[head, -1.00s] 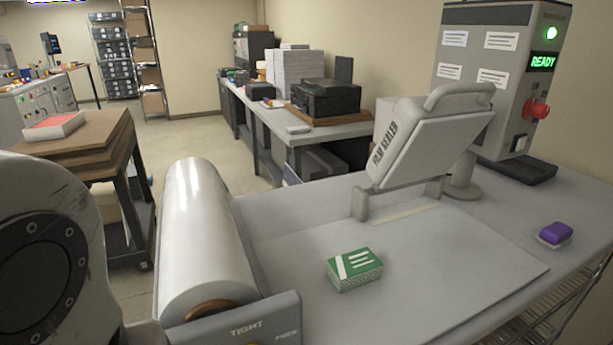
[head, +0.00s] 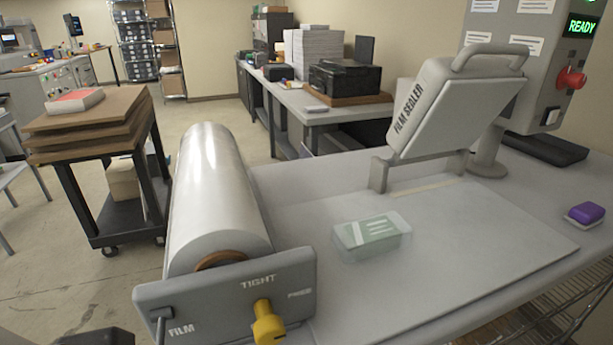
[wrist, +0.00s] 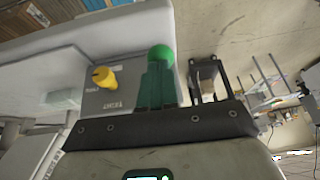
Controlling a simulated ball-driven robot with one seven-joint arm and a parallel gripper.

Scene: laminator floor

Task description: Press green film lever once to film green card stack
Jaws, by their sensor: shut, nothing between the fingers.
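The green card stack (head: 372,235) sits on the sealer's flat bed, now under a clear, pale film cover. The film lever shows as a dark stub (head: 163,322) in the slot by the word FILM on the front panel; its end is cut off below. In the wrist view a round green knob (wrist: 161,54) stands just beyond my gripper (wrist: 160,66), whose dark green fingers are shut and empty. I cannot tell whether they touch the knob. My gripper is not clear in the head view.
The film roll (head: 212,195) stands behind the panel, with a yellow knob (head: 267,325) below TIGHT. The film sealer's raised head (head: 450,105) is behind the cards. A purple block (head: 585,213) lies at right. A cart (head: 95,150) stands at left.

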